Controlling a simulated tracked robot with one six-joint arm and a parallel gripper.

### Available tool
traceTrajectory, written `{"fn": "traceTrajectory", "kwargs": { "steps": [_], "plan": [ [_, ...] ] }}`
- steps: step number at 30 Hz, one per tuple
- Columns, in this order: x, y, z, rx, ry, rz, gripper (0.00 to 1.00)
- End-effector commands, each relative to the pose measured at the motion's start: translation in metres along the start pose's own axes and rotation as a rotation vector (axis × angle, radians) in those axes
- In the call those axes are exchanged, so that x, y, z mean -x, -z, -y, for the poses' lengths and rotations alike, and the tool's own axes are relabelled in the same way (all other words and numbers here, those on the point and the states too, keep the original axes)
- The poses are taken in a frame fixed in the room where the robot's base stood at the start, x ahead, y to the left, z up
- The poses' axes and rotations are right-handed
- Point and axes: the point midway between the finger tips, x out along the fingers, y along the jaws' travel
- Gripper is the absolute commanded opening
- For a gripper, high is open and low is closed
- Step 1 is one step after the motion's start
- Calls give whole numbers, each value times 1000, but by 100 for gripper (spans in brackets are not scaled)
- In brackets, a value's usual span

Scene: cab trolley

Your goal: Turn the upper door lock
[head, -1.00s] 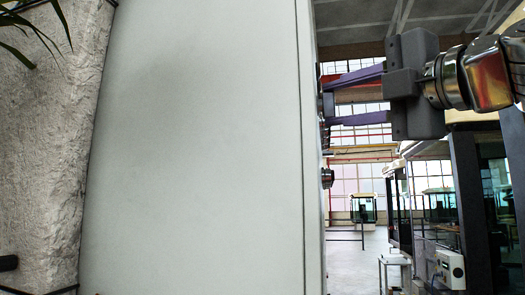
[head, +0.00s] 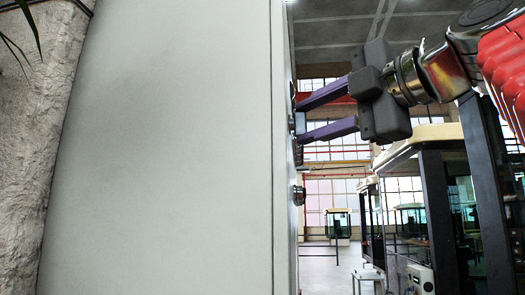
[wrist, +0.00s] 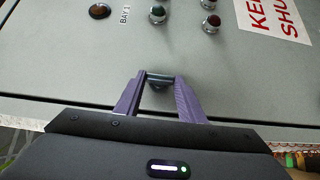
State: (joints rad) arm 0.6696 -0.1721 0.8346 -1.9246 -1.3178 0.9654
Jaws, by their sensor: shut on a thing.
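The upper door lock (wrist: 159,81) is a small dark piece on the grey cabinet door, near the door's lower edge in the wrist view. My gripper (wrist: 160,78) is shut on it, one purple finger on each side. In the head view my gripper (head: 296,112) reaches in from the right to the door face, seen edge-on. The lock (head: 298,123) shows there only as a small bit between the fingertips. The fingers and the edge-on angle hide most of its shape, so its turn is hard to read.
The pale cabinet side (head: 170,150) fills the left of the head view. A round knob (head: 299,194) sticks out below my gripper. Cabs (head: 430,210) stand at the right.

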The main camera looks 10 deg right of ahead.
Motion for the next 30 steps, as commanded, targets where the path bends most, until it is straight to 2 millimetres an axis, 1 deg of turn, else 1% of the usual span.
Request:
{"fn": "traceTrajectory", "kwargs": {
  "steps": [1, 4, 5, 12, 23, 30],
  "plan": [
    [-2, -4, 4, -7, 10, 0, 14],
    [-2, -4, 4, -7, 11, -1, 14],
    [-2, -4, 4, -7, 11, -1, 37],
    [-1, -2, 3, -4, 6, -1, 54],
    [1, -1, 1, -2, 3, 0, 55],
    [11, -2, 1, -3, 3, 3, 55]
  ]
}}
